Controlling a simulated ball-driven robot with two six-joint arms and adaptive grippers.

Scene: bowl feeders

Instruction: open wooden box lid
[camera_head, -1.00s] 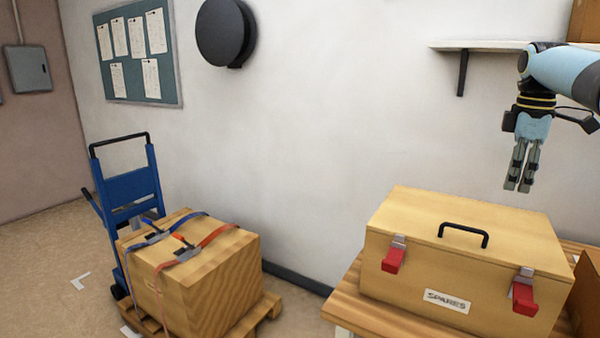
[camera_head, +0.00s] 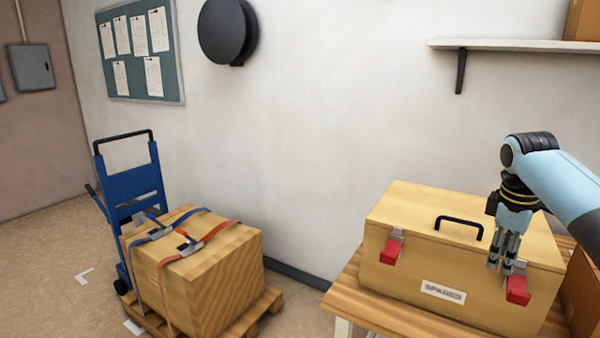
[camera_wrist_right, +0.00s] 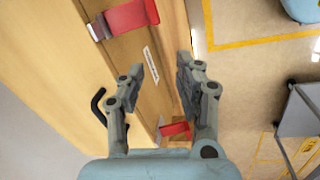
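The wooden box (camera_head: 400,262) stands at the lower right in the head view with its lid (camera_head: 415,208) shut. The lid has a black handle (camera_head: 460,227). A red left latch (camera_head: 391,251) and a red right latch (camera_head: 518,290) hang on the front. My right gripper (camera_head: 501,265) points down in front of the box, just left of the right latch; contact is unclear. In the right wrist view its fingers (camera_wrist_right: 168,75) are apart with nothing held. One latch (camera_wrist_right: 131,16) shows large at top left there, the other (camera_wrist_right: 174,129) low between the fingers. My left gripper is out of view.
The box rests on a wooden table (camera_head: 370,312). A shelf (camera_head: 520,46) is on the wall above. A strapped crate (camera_head: 215,285) on a pallet and a blue hand truck (camera_head: 133,190) stand to the left. Open floor (camera_wrist_right: 235,85) lies in front of the box.

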